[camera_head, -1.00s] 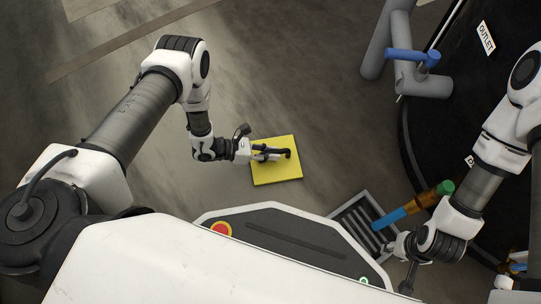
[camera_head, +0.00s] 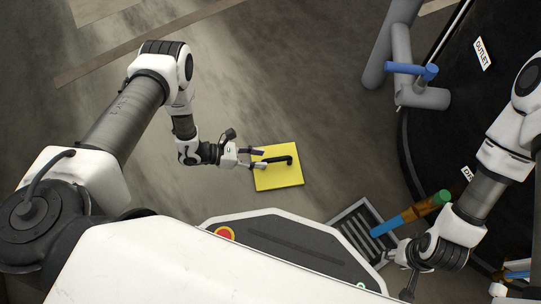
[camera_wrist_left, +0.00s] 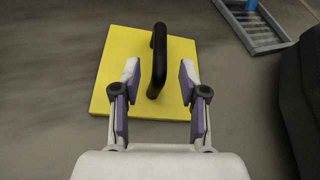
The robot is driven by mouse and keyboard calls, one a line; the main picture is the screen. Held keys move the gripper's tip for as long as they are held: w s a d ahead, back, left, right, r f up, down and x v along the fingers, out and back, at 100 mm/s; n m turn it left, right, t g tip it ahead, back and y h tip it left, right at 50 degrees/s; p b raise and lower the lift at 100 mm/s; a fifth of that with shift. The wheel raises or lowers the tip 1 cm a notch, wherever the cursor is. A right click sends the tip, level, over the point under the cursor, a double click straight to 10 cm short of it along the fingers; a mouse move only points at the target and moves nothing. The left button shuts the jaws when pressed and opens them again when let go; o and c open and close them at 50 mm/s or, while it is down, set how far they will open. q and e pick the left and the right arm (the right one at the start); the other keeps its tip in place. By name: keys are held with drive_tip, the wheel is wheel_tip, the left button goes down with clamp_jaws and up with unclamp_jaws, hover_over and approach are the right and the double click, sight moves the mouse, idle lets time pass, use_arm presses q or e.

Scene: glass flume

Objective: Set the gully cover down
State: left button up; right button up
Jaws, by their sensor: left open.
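The gully cover (camera_head: 279,178) is a yellow square plate with a black bar handle (camera_head: 278,160) on top. It lies on the grey floor in the head view. In the left wrist view the yellow cover (camera_wrist_left: 119,59) lies beyond my fingers, its black handle (camera_wrist_left: 158,60) in line with the gap between them. My left gripper (camera_head: 262,159) is open and empty at the left end of the handle; it also shows in the left wrist view (camera_wrist_left: 158,82). My right gripper (camera_head: 396,272) is at the lower right, and its fingers are too unclear to read.
A grey-framed gully grate (camera_head: 352,222) lies in the floor at right, with a blue, orange and green pipe (camera_head: 412,213) over it. A grey outlet pipe with a blue handle (camera_head: 410,69) stands by the black tank (camera_head: 450,110). The floor around the cover is clear.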

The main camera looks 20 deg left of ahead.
use_arm(q)
drive_tip(key=p+v, duration=0.1)
drive_tip(key=v, duration=0.5)
drive_tip(key=shift+s+a+p, duration=0.15)
drive_tip(key=shift+a+p, duration=0.1)
drive_tip(key=shift+p, duration=0.15)
drive_tip(key=shift+r, duration=0.15)
